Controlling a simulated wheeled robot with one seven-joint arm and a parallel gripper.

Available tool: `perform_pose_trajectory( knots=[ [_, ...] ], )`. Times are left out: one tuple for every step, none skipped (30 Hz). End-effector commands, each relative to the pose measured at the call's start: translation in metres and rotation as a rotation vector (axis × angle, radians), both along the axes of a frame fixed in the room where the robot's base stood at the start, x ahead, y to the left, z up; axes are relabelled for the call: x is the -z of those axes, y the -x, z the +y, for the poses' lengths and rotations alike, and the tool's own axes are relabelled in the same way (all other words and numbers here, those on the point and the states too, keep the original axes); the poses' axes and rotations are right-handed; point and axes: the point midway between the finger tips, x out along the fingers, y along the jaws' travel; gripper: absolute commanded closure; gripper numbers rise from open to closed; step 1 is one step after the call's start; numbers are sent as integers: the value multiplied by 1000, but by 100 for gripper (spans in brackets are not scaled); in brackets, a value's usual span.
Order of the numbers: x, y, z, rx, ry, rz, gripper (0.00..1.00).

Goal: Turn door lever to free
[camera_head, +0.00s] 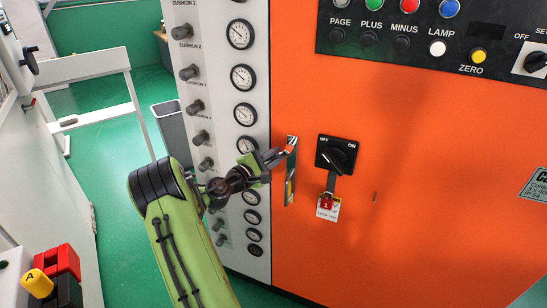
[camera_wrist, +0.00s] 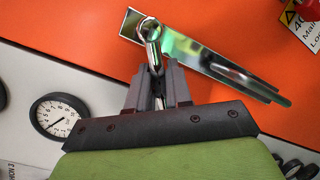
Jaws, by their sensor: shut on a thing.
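The door lever (camera_wrist: 152,42) is a shiny metal handle on a long mirror-like plate (camera_wrist: 190,52) on the orange cabinet door. In the head view the upright plate (camera_head: 289,186) is near the door's left edge. My gripper (camera_head: 281,154) is at the upper part of this plate. In the wrist view my gripper (camera_wrist: 158,78) has its grey fingers closed around the lever's shaft, below its rounded end. The fingers hide part of the shaft. A second metal bar (camera_wrist: 240,77) stands out along the plate's lower right part.
Right of the plate is a black OFF/ON rotary switch (camera_head: 336,155) with a red padlock (camera_head: 327,203) and tag below. A grey panel with gauges (camera_head: 243,77) and knobs (camera_head: 195,106) stands left of the door. A grey bin (camera_head: 172,130) is behind my arm.

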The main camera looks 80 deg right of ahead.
Motion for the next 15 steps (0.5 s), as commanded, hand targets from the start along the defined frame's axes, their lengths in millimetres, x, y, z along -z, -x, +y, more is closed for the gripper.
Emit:
perform_pose_trajectory(
  knots=[
    [0,0,0,1,-1,0,100],
    [0,0,0,1,-1,0,100],
    [0,0,0,1,-1,0,100],
    [0,0,0,1,0,-1,100],
    [0,0,0,1,0,-3,100],
    [0,0,0,1,1,-8,100],
    [-1,0,0,1,1,-12,100],
    [-1,0,0,1,3,-17,100],
    [-2,0,0,2,4,-27,100],
    [-2,0,0,2,6,-36,100],
    [-3,0,0,1,7,-46,100],
    [-4,0,0,0,10,-64,100],
    [-5,0,0,0,12,-79,100],
    [-6,-1,0,0,15,-95,100],
    [-7,-1,0,-1,18,-120,100]
  ],
)
